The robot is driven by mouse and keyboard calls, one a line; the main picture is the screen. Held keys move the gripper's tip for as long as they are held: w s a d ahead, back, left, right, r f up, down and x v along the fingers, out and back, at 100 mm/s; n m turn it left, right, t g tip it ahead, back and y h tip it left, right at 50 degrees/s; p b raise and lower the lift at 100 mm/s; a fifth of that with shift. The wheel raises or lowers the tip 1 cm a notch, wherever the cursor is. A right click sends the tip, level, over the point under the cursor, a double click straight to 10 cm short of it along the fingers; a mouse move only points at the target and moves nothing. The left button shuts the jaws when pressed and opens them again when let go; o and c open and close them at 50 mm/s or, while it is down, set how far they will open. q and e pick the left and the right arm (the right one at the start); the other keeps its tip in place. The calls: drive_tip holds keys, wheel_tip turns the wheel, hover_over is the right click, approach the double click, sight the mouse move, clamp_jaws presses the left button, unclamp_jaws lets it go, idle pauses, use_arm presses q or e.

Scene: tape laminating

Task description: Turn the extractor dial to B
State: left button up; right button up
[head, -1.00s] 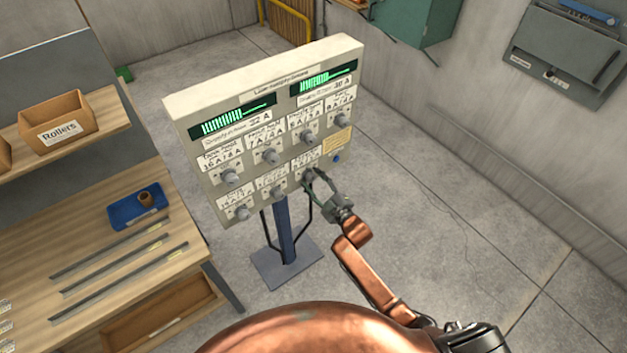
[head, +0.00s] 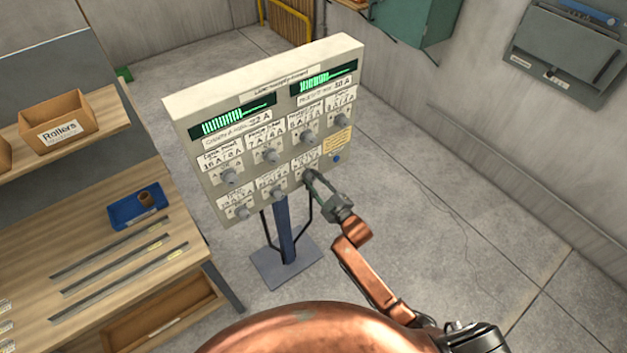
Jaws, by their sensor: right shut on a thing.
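A beige control panel (head: 215,190) stands on a blue post in the middle of the head view. It has two green bar displays (head: 323,78) at the top and two rows of grey dials with white labels. My right gripper (head: 312,177) is at the rightmost dial of the lower row and is shut on that dial. The gripper covers most of this dial, so its pointer cannot be read. The label text is too small to tell which dial is the extractor. My left gripper is not in view.
A wooden bench (head: 75,240) with metal strips, a blue tray (head: 138,207) and a Rollers box (head: 57,122) is at the left. A blue button (head: 337,158) and yellow note (head: 337,139) sit close above my right gripper. The floor at right is clear.

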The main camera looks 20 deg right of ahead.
drive_tip(key=m+p, duration=0.2)
drive_tip(key=m, duration=0.1)
drive_tip(key=shift+r+m, duration=0.15)
drive_tip(key=shift+m, duration=0.15)
drive_tip(key=m+p, duration=0.2)
drive_tip(key=m, duration=0.2)
drive_tip(key=shift+m, duration=0.4)
idle(0.4)
drive_tip(key=o, duration=1.2)
drive_tip(key=shift+c, duration=0.2)
drive_tip(key=shift+s+d, duration=0.1)
drive_tip(key=v, duration=1.1)
drive_tip(key=shift+s+d, duration=0.2)
drive_tip(key=shift+s, duration=0.1)
